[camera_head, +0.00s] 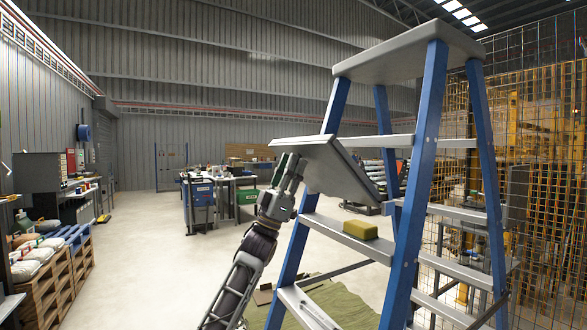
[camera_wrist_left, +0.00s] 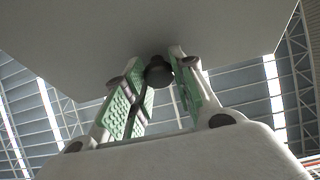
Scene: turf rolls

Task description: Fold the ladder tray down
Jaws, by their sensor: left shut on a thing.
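The ladder tray (camera_head: 338,168) is a light grey panel on the blue stepladder (camera_head: 425,150), at mid height below the top cap. It is tilted, sloping down to the right in the head view. My left gripper (camera_head: 290,168) reaches up to its left edge. In the left wrist view, the tray's flat grey face (camera_wrist_left: 160,25) fills the top. A dark round knob (camera_wrist_left: 158,71) sits on it, between the green-padded fingertips of my left gripper (camera_wrist_left: 160,75), which is shut on it. My right gripper is not in view.
A yellow-green sponge-like block (camera_head: 360,230) lies on a ladder step below the tray. A green cloth or turf sheet (camera_head: 340,300) lies on the floor under the ladder. A wire mesh fence (camera_head: 535,190) stands behind it at right. The floor at left is open.

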